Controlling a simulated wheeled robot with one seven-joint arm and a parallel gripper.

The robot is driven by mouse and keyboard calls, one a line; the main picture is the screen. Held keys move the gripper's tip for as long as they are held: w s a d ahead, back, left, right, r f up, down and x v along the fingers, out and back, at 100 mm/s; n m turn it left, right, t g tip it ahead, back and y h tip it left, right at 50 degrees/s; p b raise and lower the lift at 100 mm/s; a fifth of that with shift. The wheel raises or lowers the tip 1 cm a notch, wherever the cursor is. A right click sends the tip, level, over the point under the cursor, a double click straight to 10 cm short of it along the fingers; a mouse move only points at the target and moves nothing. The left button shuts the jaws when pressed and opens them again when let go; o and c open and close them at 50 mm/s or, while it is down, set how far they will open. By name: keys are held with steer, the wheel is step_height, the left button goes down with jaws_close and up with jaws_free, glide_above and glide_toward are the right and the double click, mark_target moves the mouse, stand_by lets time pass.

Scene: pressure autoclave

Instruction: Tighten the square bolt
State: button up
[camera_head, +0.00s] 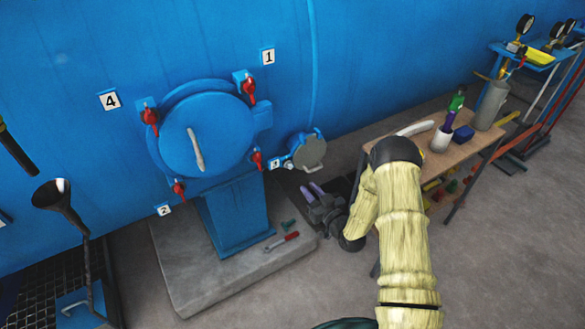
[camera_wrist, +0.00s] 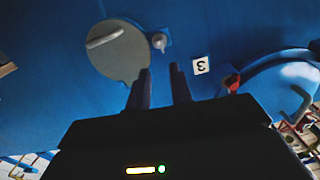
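A small grey bolt-like knob (camera_wrist: 160,41) shows in the wrist view on the blue wall, beside a round grey hatch cover (camera_wrist: 118,52) and the number 3 plate (camera_wrist: 200,65). I cannot tell whether its head is square. In the head view the grey hatch cover (camera_head: 312,153) is right of the large blue door; the knob is too small to make out clearly. My gripper (camera_wrist: 160,69) is open and empty, its two dark fingers apart and pointing toward the knob without visible contact. In the head view my gripper (camera_head: 315,190) is below the hatch cover.
The large blue round door (camera_head: 207,135) has several red clamps around it. A wooden table (camera_head: 483,137) with bottles stands right, behind my arm.

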mark_target(290, 166)
steer(key=p+x, duration=0.1)
steer(key=x, duration=1)
steer(key=shift+w+a, duration=0.2)
steer(key=shift+c, duration=0.2)
jaws_close()
